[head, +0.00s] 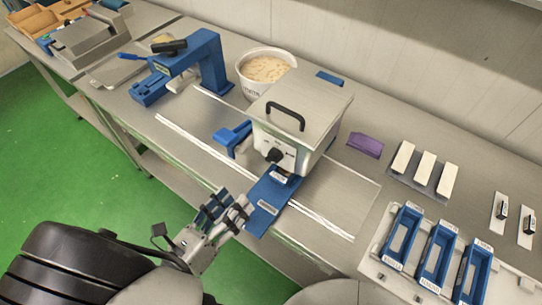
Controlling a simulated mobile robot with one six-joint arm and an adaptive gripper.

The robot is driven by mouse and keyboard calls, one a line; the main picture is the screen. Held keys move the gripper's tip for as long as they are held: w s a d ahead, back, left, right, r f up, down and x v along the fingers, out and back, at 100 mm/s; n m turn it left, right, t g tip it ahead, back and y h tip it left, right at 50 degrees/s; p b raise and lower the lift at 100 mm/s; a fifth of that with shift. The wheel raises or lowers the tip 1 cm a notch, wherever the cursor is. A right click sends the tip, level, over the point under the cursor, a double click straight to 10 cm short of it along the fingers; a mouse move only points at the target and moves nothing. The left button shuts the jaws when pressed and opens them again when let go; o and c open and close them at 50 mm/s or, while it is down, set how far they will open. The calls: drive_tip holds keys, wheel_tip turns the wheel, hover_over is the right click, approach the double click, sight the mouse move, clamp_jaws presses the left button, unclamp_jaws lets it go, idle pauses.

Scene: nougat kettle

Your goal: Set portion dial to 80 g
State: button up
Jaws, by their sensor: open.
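A black dial (275,155) sits on the pale front panel of a steel box-shaped machine (318,118) with a black lid handle. It looks like the portion dial; its markings and the value it points to are too small to read. My gripper (230,205) is at the front edge of the bench, below and left of the dial. It is open, with nothing seen between its fingers, and it is apart from the dial. A blue plate (270,205) juts out under the machine's front, just right of my gripper.
A blue bracket (232,135) stands left of the machine, and a white tub (262,70) behind it. A blue press (195,65) stands further left. A purple cloth (365,145), white bars (425,165) and blue trays (438,252) lie right.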

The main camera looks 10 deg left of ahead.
sight(269, 161)
drive_tip(key=b+x, duration=0.1)
drive_tip(key=x, duration=1.3)
drive_tip(key=shift+w+d+b, duration=0.2)
drive_tip(key=shift+w+b, duration=0.1)
drive_tip(key=shift+b, duration=0.1)
drive_tip(key=shift+c, duration=0.2)
drive_tip(key=c, duration=1)
